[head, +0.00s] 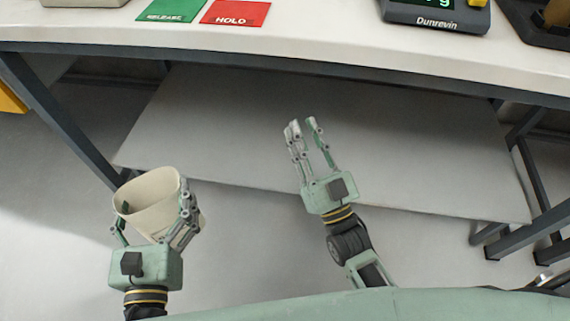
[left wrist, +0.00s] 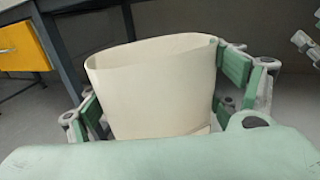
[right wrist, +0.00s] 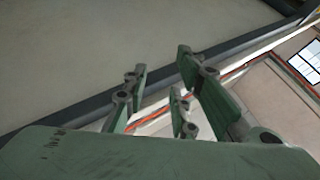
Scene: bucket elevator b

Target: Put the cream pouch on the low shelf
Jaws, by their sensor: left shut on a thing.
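The cream pouch (head: 148,200) is an open-topped, soft-looking container at the lower left of the head view. My left gripper (head: 152,215) is shut on it, with fingers on both sides, and holds it in front of the low shelf's left end. The pouch also fills the middle of the left wrist view (left wrist: 150,85). The low shelf (head: 400,150) is a wide grey board under the table; its top is bare. My right gripper (head: 306,128) is open and empty over the middle of the shelf. It also shows in the right wrist view (right wrist: 165,85).
The white tabletop (head: 320,40) runs above the shelf with a dark front edge. On it are a green RELEASE card (head: 172,10), a red HOLD card (head: 236,13) and a Dunrevin scale (head: 436,14). Dark table legs (head: 65,125) stand at both ends of the shelf.

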